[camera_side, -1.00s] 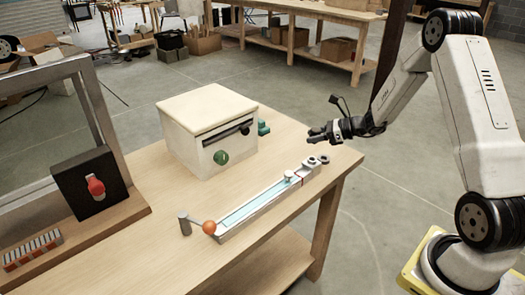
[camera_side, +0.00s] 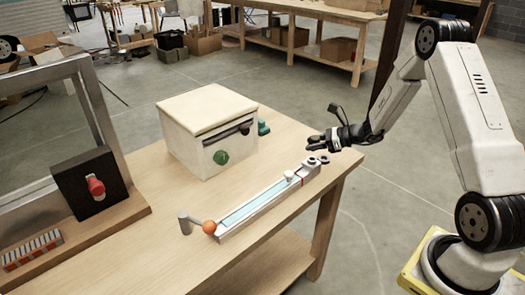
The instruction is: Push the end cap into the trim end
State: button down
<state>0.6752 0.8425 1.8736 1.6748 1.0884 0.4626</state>
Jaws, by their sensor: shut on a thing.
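The trim (camera_side: 262,204) is a long pale rail with a light blue strip, lying diagonally on the wooden bench. Its far right end is near the bench's right corner, with a small white knob (camera_side: 289,175) and a red mark close to it. My gripper (camera_side: 314,143) is just above and beyond that end, pointing left. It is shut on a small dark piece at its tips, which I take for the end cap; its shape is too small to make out. I cannot see a clear contact between it and the trim.
Small round grey pieces (camera_side: 317,161) sit at the trim's far end, below my gripper. An orange ball (camera_side: 209,227) on a lever is at the near end. A cream box (camera_side: 209,130) with a green knob stands behind. A black panel with a red knob (camera_side: 96,186) is at left.

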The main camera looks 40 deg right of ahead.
jog(key=shift+f, duration=1.5)
jog(key=shift+f, duration=0.6)
dwell(1.3)
jog(key=shift+c, duration=0.7)
grip_release()
jog(key=shift+d, duration=0.1)
jog(key=v, duration=0.7)
jog(key=shift+s+d, duration=0.15)
jog(key=shift+s, duration=0.15)
jog(key=shift+r, duration=0.1)
